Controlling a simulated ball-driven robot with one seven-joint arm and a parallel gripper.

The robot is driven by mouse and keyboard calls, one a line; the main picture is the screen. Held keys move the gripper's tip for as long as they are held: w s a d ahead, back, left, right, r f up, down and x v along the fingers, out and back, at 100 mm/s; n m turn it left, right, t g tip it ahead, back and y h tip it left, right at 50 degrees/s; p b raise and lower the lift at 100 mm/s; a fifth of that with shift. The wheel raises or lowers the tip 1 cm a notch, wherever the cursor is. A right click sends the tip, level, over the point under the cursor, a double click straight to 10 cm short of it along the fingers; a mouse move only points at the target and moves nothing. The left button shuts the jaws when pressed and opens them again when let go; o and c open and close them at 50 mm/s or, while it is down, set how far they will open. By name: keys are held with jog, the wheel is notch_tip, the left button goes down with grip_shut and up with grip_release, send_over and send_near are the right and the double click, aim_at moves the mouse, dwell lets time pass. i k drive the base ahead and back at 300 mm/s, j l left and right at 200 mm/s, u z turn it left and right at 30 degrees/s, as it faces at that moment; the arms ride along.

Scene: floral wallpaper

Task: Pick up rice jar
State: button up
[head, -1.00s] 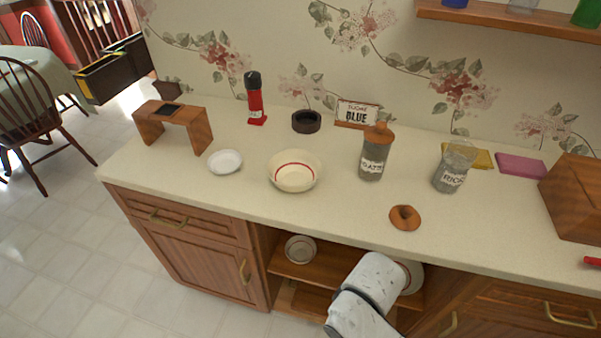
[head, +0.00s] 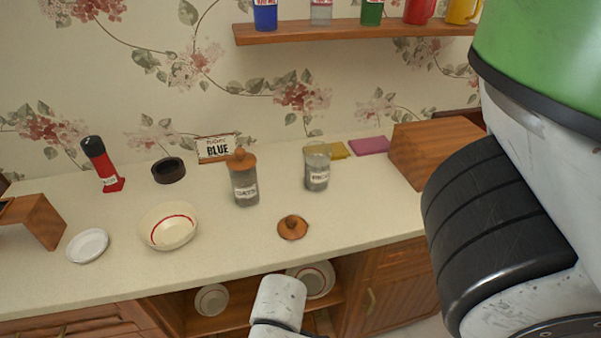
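The rice jar (head: 317,170) is a clear jar with grey contents and a white label, standing upright and uncovered on the counter, right of the middle. Its label is too small to read clearly now. A round brown lid with a knob (head: 292,228) lies on the counter in front of it. A similar jar with its brown lid on (head: 243,183) stands to its left. My white arm shows at the bottom centre and large at the right. My gripper's fingers cannot be made out, and nothing of mine touches the rice jar.
A bowl with a red ring (head: 169,227), a white saucer (head: 88,245), a red bottle (head: 102,164) and a dark ring-shaped dish (head: 168,170) stand left. A wooden box (head: 432,152) stands right; yellow (head: 328,150) and pink (head: 369,146) pads lie behind. A shelf (head: 350,32) hangs above.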

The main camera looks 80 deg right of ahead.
aim_at(317, 153)
jog(key=i+j+z, duration=0.1)
jog(key=j+z, duration=0.7)
jog(key=j, duration=0.15)
jog(key=j+z, duration=0.4)
jog(key=i+j, duration=0.05)
jog(key=j, duration=0.05)
